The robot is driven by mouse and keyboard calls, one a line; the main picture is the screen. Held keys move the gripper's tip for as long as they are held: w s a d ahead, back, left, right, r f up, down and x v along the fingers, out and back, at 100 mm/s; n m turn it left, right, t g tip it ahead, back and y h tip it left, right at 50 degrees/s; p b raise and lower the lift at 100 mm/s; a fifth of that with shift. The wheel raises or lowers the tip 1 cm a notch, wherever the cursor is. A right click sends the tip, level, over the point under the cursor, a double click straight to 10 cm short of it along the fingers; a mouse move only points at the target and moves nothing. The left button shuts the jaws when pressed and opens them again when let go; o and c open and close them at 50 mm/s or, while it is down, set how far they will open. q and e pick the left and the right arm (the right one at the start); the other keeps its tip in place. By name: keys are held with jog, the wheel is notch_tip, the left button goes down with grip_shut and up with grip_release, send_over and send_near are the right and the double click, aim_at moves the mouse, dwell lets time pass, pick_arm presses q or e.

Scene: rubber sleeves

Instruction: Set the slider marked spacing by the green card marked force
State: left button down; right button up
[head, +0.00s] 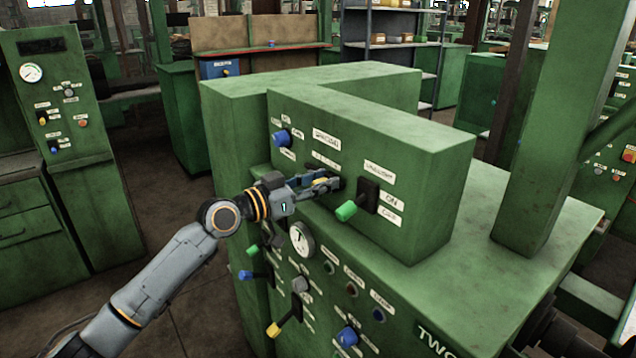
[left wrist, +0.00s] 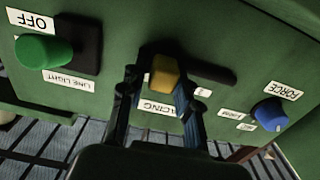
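The slider has a yellow knob (left wrist: 165,73) on a dark slot (left wrist: 214,71) in the green panel; in the left wrist view it sits near the slot's left end. A partly covered white card (left wrist: 158,107) there ends in "ACING". My left gripper (head: 328,182), also in the left wrist view (left wrist: 160,80), has its fingers on both sides of the knob and looks shut on it. A white card marked force (left wrist: 284,90) is by a blue knob (left wrist: 270,114), beyond the slot's free end; I see no green card. My right gripper is out of view.
A green-handled switch (head: 347,211) sticks out beside the slider; it shows in the left wrist view too (left wrist: 45,51). A gauge (head: 301,239) and several levers and knobs sit below my left gripper. The slot's other end looks clear.

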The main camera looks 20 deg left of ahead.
pick_arm(q)
jog(key=c, duration=1.1)
grip_release()
jog(key=shift+s+d+f, duration=0.15)
jog(key=shift+d+f, duration=0.05)
jog(key=shift+d, duration=0.05)
jog(key=shift+d+r, duration=0.1)
jog(key=shift+a, duration=0.25)
jog(key=v, duration=1.1)
jog(key=shift+s+a, duration=0.25)
jog(key=shift+s, duration=0.1)
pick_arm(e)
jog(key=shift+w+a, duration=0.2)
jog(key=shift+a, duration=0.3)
